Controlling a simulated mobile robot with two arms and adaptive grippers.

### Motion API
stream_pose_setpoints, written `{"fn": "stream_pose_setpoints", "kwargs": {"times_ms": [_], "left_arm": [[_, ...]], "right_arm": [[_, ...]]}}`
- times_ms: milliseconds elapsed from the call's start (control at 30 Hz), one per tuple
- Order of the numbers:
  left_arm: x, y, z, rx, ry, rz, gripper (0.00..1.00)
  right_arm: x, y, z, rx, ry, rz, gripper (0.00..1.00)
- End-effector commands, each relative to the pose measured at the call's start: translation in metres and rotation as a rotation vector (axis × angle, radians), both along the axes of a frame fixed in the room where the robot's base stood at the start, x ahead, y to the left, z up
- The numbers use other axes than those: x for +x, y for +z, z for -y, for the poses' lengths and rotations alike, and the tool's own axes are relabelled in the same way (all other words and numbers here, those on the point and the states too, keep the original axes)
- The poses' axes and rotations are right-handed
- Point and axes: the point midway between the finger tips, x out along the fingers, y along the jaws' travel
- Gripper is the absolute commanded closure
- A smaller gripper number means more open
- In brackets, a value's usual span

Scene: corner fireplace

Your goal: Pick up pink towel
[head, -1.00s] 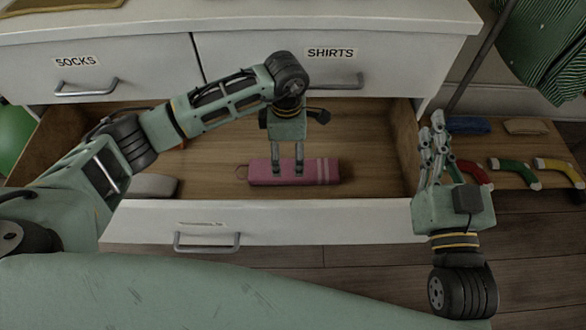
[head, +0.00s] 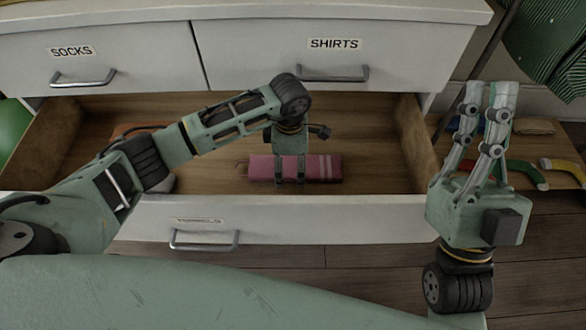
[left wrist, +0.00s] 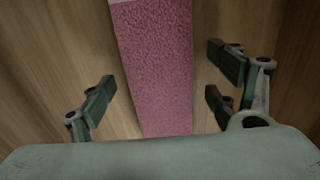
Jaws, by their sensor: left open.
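The pink towel (head: 325,168) is a folded oblong with pale stripes at its right end, lying in the open drawer. My left gripper (head: 290,183) points down over its middle, its fingers overlapping the towel in the head view. In the left wrist view the towel (left wrist: 160,70) runs between the fingers of my left gripper (left wrist: 160,97), which is open. Bare wood shows on both sides of the towel, between it and the fingers. My right gripper (head: 488,92) points up outside the drawer, to the right, with a gap between its fingers, empty.
The open drawer's front (head: 330,220) and wooden right side wall (head: 412,145) bound the space. Closed drawers marked SOCKS (head: 120,62) and SHIRTS (head: 410,60) are above. A low wooden board (head: 515,175) at right holds coloured objects, including a yellow one (head: 562,168).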

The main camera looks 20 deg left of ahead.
Motion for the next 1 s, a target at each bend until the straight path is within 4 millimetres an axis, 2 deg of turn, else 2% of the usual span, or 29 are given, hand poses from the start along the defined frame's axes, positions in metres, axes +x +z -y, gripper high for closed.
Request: {"fn": "stream_pose_setpoints", "kwargs": {"times_ms": [267, 867, 1000], "left_arm": [[0.0000, -0.0009, 0.0001, -0.001, 0.000, 0.000, 0.19], [0.0000, -0.0008, -0.0001, 0.000, 0.000, 0.000, 0.71], [0.0002, -0.0004, -0.0001, -0.001, 0.000, 0.000, 0.72]], "right_arm": [[-0.0015, 0.0014, 0.0002, 0.003, 0.001, 0.009, 1.00], [-0.0012, 0.0010, 0.0001, 0.003, 0.001, 0.007, 1.00], [-0.0012, 0.0011, 0.0001, 0.003, 0.001, 0.007, 1.00]]}}
